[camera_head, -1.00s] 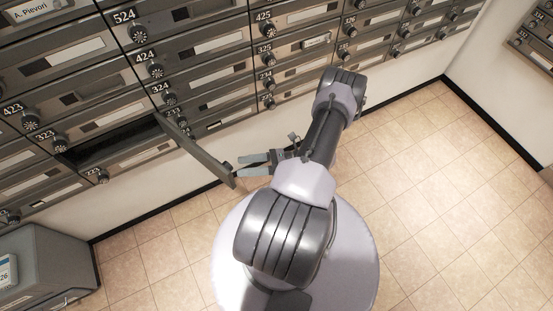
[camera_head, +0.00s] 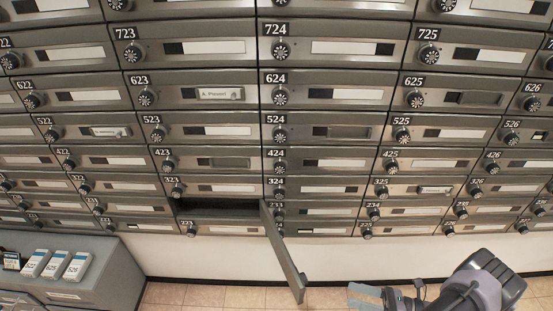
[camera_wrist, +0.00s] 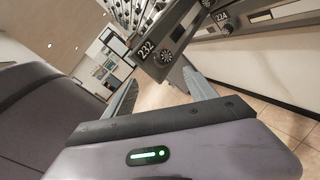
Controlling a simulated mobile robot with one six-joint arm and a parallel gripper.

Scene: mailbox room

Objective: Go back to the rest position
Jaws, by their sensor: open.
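My gripper (camera_head: 366,295) is at the lower right of the head view, just right of the open mailbox door (camera_head: 284,252). Its two grey fingers are spread apart in the wrist view (camera_wrist: 160,94), with nothing held between them. The door stands swung out from the wall, and the dark open compartment (camera_head: 218,208) shows to its left. In the wrist view, a door panel with a knob and the number 232 (camera_wrist: 147,50) is just beyond the fingers. I cannot tell from the pictures whether a finger touches it.
Rows of shut numbered mailboxes (camera_head: 318,77) fill the wall. A grey cabinet (camera_head: 118,274) stands at the lower left with several white labelled boxes (camera_head: 54,264) on top. Tiled floor (camera_head: 235,297) shows below the wall.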

